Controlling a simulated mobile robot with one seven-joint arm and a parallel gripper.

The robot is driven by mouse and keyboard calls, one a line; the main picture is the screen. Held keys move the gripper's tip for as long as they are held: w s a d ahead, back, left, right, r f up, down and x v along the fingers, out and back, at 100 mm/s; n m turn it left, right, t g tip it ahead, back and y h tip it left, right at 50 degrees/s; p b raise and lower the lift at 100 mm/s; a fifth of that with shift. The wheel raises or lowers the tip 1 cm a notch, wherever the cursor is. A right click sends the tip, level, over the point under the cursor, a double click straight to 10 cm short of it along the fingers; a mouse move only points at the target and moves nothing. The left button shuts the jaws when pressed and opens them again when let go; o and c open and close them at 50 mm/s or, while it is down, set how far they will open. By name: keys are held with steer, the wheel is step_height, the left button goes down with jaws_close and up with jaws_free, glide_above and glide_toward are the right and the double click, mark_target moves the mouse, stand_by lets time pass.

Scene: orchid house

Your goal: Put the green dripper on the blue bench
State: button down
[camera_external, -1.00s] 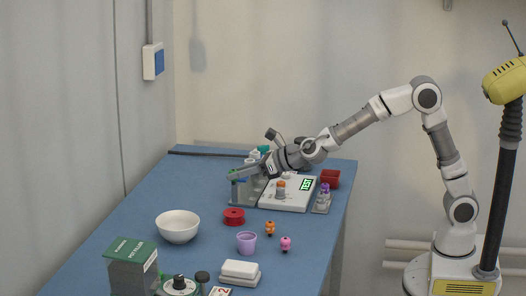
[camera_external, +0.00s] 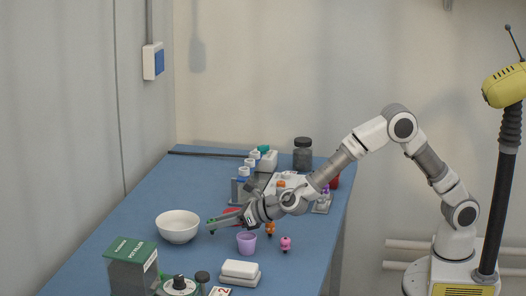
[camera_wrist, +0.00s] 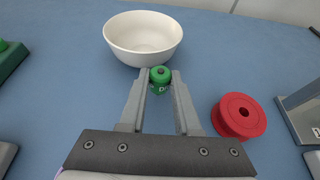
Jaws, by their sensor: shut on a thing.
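The green dripper (camera_wrist: 160,80) is a small round green piece with a knob on top and pale lettering. My gripper (camera_wrist: 160,88) is shut on it, one finger on each side. In the external view a bit of the green dripper (camera_external: 210,222) shows at the tips of my gripper (camera_external: 212,227), low over the blue bench (camera_external: 155,200). It is just right of the white bowl (camera_external: 178,228) and left of the purple cup (camera_external: 247,244). I cannot tell whether the dripper touches the bench.
A red spool (camera_wrist: 238,116) lies close to the right of my gripper. Small orange (camera_external: 270,229) and pink (camera_external: 285,244) pieces, white blocks (camera_external: 240,270) and a green box (camera_external: 132,266) stand nearer the front. A rack and scale are behind. The bench's left side is clear.

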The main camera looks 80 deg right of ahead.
steer(key=shift+f, duration=0.5)
steer(key=shift+f, duration=0.2)
steer(key=c, duration=0.6)
jaws_free()
